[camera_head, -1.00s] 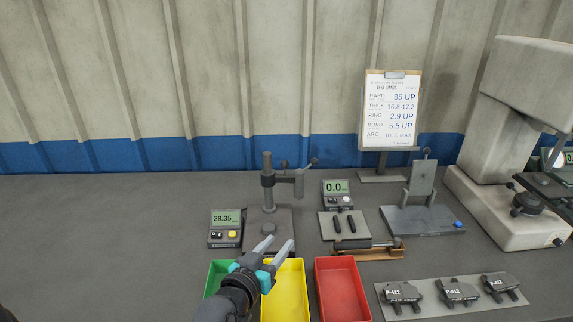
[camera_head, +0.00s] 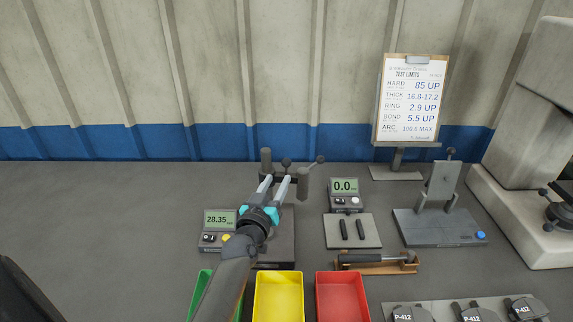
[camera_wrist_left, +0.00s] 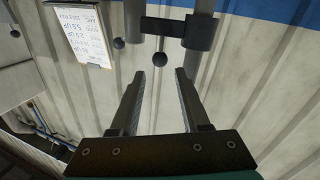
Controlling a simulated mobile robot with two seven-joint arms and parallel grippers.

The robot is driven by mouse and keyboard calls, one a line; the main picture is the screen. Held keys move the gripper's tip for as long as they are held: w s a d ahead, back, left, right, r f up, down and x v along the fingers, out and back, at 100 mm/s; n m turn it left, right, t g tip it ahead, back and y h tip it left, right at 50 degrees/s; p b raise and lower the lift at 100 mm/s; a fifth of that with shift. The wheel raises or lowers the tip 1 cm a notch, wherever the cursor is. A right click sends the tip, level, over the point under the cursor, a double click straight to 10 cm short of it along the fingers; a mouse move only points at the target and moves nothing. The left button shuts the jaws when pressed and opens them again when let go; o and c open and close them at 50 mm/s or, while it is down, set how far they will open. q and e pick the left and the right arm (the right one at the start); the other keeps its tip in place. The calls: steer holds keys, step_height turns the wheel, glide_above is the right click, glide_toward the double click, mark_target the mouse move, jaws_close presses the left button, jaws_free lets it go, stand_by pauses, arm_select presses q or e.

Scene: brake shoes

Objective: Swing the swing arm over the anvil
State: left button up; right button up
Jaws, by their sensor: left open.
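The gauge stand has an upright post (camera_head: 266,159) and a swing arm reaching right to a grey spindle (camera_head: 303,186). A dark ball knob (camera_head: 286,162) shows above my left gripper (camera_head: 275,181). My left gripper is open and empty, pointing at the stand, with its fingers in front of the arm. In the left wrist view, a dark ball (camera_wrist_left: 160,59) shows between and just beyond the fingertips, below the arm's clamp (camera_wrist_left: 198,32). Part of the stand's base (camera_head: 286,225) shows; the anvil is hidden behind my gripper and arm. My right gripper is out of view.
A display unit (camera_head: 216,220) reading 28.35 stands left of the base. Another meter (camera_head: 344,186) reads 0.0 to the right. Yellow (camera_head: 278,273) and red (camera_head: 341,274) bins are in front. A grey fixture (camera_head: 438,226) stands further right. The far left table is clear.

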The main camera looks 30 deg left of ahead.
mark_target(285, 167)
arm_select(q)
steer(key=b+x, duration=0.2)
steer(key=x, duration=0.7)
jaws_close()
stand_by(1.4)
